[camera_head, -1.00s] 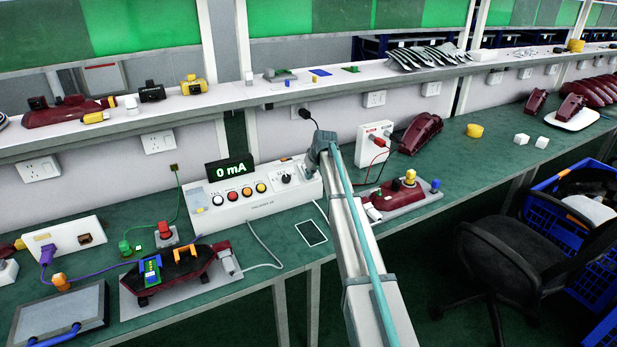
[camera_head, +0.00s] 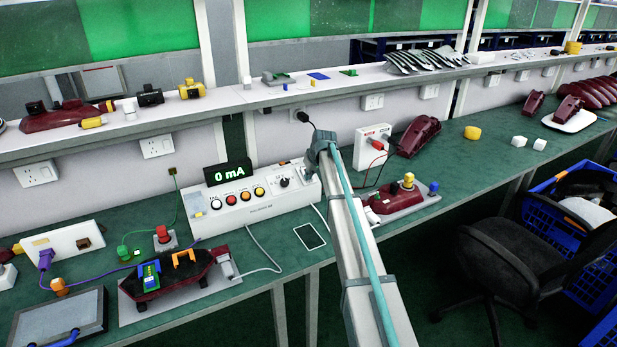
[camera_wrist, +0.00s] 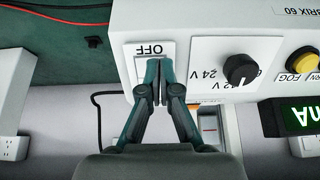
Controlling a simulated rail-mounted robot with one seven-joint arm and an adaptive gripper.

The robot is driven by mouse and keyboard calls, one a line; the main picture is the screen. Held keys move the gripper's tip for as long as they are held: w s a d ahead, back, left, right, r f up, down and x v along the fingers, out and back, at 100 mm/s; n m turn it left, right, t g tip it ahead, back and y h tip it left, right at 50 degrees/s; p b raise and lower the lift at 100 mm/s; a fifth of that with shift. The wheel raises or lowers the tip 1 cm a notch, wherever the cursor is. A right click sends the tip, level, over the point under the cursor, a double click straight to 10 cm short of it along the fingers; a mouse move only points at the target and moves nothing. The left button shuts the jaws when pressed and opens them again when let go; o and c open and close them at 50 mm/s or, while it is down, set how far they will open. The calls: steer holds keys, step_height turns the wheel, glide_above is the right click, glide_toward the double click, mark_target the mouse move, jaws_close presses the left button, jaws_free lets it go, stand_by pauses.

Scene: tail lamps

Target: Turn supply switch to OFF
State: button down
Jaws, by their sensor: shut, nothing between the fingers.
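The supply box (camera_head: 255,205) is white and stands on the green bench, with a display (camera_head: 228,172) reading 0 mA above it. In the wrist view its front fills the top, with a white switch plate (camera_wrist: 152,49) labelled OFF and a black voltage knob (camera_wrist: 240,69) marked 24 V. My gripper (camera_wrist: 166,80) is shut and empty, its fingertips over the lower part of the switch plate. They hide part of the switch, so I cannot tell its position or whether they touch it.
A red tail lamp on a fixture (camera_head: 225,270) stands left of the box, and another fixture (camera_head: 425,195) stands to the right. A shelf edge (camera_head: 280,98) runs above, and a white socket box (camera_head: 372,150) stands behind right.

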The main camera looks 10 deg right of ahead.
steer(key=s+b+v, duration=0.1)
steer(key=v, duration=1.1)
steer(key=shift+d, duration=0.2)
steer(key=shift+s, duration=0.15)
